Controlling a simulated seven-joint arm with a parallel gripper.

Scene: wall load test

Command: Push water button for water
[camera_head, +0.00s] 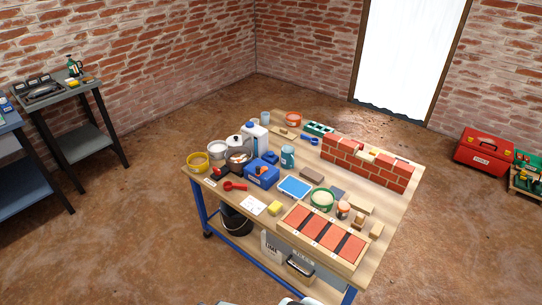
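I cannot make out a clearly marked water button. A blue box (262,175) with a small orange-red part on top sits on the left half of the workbench (400,213). A white container with a blue front (254,139) stands behind it, beside a pot (238,157). A teal cup (288,156) stands to the right of the blue box. Which of these carries the button is too small to tell. My gripper is not in view; only pale grey parts, perhaps mine, show at the bottom edge.
The bench is crowded: a small brick wall (366,167) at the back right, a wooden frame of bricks (322,235) in front, a yellow bucket (198,161) at left. A red toolbox (484,152) lies far right. Open floor surrounds the bench.

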